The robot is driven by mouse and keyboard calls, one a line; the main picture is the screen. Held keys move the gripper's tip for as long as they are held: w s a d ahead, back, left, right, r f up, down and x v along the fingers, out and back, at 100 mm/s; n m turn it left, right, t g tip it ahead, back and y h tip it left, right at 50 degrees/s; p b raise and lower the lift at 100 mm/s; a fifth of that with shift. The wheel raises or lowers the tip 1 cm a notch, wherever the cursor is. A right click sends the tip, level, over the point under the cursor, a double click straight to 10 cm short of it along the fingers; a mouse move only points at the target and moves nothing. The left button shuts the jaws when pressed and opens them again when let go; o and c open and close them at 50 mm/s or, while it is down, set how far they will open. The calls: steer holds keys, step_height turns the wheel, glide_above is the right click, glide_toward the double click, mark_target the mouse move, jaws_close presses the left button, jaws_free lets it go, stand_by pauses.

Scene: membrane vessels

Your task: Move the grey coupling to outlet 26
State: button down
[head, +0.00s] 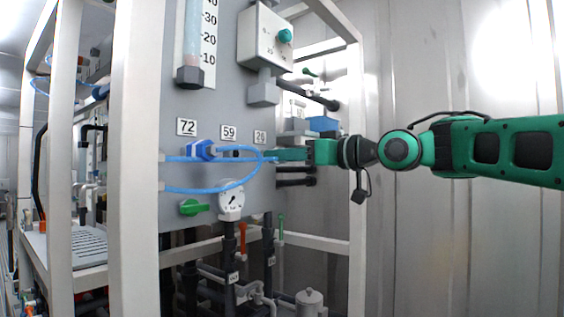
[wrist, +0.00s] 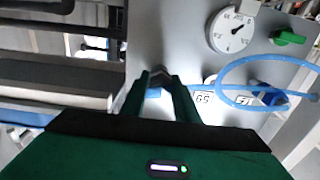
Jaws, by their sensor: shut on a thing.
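My gripper (head: 272,156) is shut at the panel, just below the label of outlet 26 (head: 260,137). In the wrist view its fingers (wrist: 160,92) close on a dark grey piece, the grey coupling (wrist: 158,75), with a bit of blue hose between the fingers. The outlet itself is hidden behind the gripper and coupling, so I cannot tell whether the coupling is seated or just in front of it. A blue hose (head: 225,188) loops from the left frame post up to the gripper.
A blue coupling (head: 203,150) sits at outlet 72, and outlet 59 (head: 230,153) lies between it and my gripper. Below are a round gauge (head: 231,200) and a green valve handle (head: 194,207). White frame posts (head: 137,150) stand left; a bare wall is right.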

steer(key=shift+w+a, duration=0.2)
steer(key=shift+a, duration=0.15)
steer(key=c, duration=1.3)
jaws_free()
steer(key=shift+d, duration=0.1)
steer(key=v, duration=1)
steer(key=shift+s+d, duration=0.15)
steer(key=shift+d, duration=0.1)
steer(key=shift+f, duration=0.1)
